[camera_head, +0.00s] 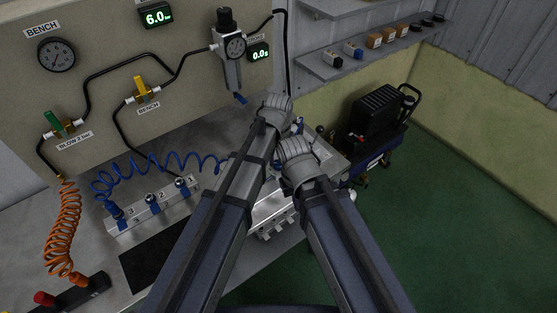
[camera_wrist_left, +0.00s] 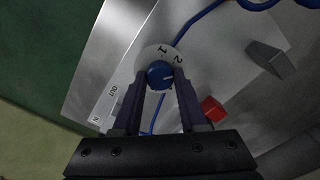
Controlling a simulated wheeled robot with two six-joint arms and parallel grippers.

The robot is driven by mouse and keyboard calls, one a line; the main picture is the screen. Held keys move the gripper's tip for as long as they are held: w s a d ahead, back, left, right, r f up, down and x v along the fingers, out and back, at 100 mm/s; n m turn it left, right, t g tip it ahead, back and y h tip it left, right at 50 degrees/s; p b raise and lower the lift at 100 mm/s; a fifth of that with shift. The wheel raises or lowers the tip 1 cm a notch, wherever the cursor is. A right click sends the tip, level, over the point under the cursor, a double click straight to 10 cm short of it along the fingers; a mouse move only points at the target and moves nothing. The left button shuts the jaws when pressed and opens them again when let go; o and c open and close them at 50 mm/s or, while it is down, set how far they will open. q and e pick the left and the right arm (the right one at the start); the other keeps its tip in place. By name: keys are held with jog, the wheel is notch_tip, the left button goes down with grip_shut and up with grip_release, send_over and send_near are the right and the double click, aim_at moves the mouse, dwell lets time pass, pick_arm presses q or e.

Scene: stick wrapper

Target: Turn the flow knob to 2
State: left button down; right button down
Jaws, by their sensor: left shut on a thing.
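The flow knob (camera_wrist_left: 160,74) is a small round blue knob on a pale dial plate (camera_wrist_left: 146,53) marked 1 and 2, seen in the left wrist view. My left gripper (camera_wrist_left: 161,80) has its two dark fingers on either side of the knob and is shut on it. I cannot clearly read where the knob points. In the head view my two arms cover the knob and most of its panel. My right arm comes in from the right there, but its fingers are hidden behind its wrist.
A red block (camera_wrist_left: 213,109) and a grey block (camera_wrist_left: 270,60) stand near the knob. A blue hose (camera_wrist_left: 205,14) runs past the dial. In the head view, a blue coiled hose (camera_head: 150,178), a numbered manifold (camera_head: 152,209) and an orange coiled hose (camera_head: 64,225) lie left.

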pick_arm(q)
jog(key=shift+n, duration=1.9)
jog(key=shift+c, duration=2.2)
grip_release()
jog(key=shift+r, duration=0.1)
notch_tip(320, 180, up, 8)
jog(key=p, duration=0.8)
jog(key=shift+f, duration=0.2)
